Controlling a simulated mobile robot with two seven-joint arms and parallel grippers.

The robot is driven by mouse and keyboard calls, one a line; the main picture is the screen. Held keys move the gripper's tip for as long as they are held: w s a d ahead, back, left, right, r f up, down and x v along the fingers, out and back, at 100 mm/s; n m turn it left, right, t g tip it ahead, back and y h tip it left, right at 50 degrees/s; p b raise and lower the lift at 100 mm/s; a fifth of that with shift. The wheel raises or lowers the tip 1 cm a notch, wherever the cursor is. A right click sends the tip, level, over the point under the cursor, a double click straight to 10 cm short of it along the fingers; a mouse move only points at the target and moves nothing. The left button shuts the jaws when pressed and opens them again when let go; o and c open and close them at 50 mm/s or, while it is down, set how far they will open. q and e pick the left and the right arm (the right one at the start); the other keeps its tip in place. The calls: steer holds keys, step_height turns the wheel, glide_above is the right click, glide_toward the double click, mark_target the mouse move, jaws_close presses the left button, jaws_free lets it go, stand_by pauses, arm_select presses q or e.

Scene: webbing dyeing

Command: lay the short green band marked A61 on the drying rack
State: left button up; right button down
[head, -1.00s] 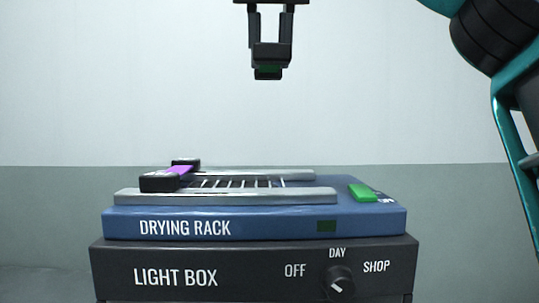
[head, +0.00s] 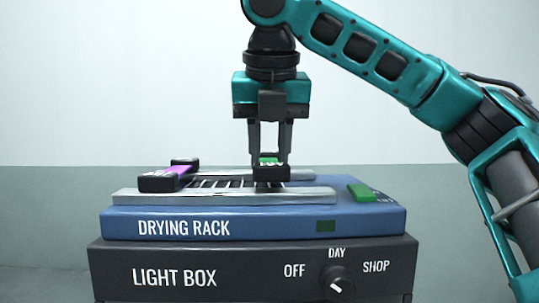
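The short green band (head: 268,158) has a black end piece with pale lettering, too small to read surely. My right gripper (head: 270,163) points straight down, shut on this band, one finger on each side. It holds the band low over the right part of the drying rack (head: 265,226). The near end piece (head: 271,174) looks slightly higher than that of the purple band; I cannot tell whether it touches the rails. The rack is blue with two grey rails, the front one (head: 225,196) nearest me. My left gripper is not in view.
A purple band (head: 178,172) with black ends lies across the rails at the left. A green block (head: 361,192) sits on the rack's right side. The rack stands on a dark light box (head: 240,277) with a knob (head: 338,284). The rails' middle is free.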

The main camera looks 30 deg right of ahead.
steer(key=shift+f, duration=0.45)
steer(key=shift+f, duration=0.1)
steer(key=c, duration=0.8)
jaws_free()
steer(key=v, duration=1.2)
